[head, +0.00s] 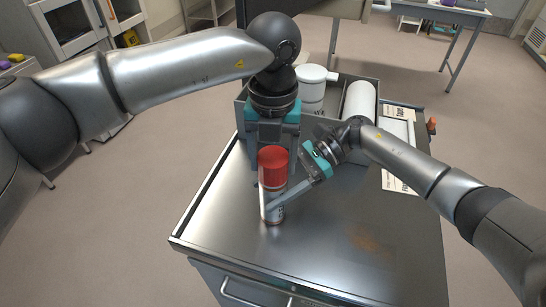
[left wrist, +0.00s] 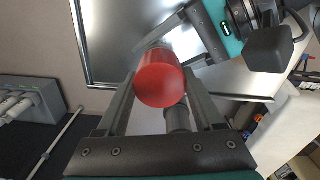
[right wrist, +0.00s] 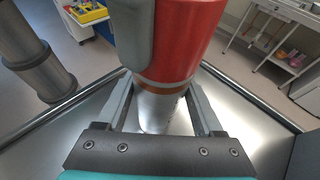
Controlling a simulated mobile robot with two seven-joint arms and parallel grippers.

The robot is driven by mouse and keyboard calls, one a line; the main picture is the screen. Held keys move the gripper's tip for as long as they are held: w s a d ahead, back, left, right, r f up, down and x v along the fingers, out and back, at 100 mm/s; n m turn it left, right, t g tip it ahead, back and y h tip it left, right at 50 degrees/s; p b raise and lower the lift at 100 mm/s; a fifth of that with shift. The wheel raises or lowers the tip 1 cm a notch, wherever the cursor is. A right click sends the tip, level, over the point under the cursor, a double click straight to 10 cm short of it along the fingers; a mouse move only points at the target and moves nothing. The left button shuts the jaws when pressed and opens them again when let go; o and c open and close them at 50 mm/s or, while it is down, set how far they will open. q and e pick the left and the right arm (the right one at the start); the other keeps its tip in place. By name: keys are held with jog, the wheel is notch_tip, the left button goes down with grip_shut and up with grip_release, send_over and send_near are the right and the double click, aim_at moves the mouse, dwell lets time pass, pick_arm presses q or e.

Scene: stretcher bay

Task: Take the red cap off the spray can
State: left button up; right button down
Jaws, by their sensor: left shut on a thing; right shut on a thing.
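The spray can (head: 276,213) stands upright on the metal cart top, with the red cap (head: 273,167) at its upper end. My left gripper (head: 274,160) reaches down from above and is shut on the cap; the left wrist view shows the cap's round top (left wrist: 160,86) between its fingers. My right gripper (head: 272,198) comes from the right and is shut on the can's body below the cap. In the right wrist view the silver body (right wrist: 160,105) is between its fingers, and a left finger covers part of the cap. I see no clear gap between cap and can.
The cart top (head: 340,235) is bare in front and to the right, with a brownish stain (head: 370,240). Behind my grippers are a grey bin (head: 350,82), a white lidded container (head: 312,92) and a white roll (head: 358,101). A printed sheet (head: 398,150) lies at the right.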

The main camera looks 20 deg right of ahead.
aim_at(273, 157)
pick_arm(q)
jog(key=shift+r, duration=0.2)
dwell(0.7)
jog(key=shift+r, duration=1)
jog(key=shift+r, duration=2)
pick_arm(e)
grip_release()
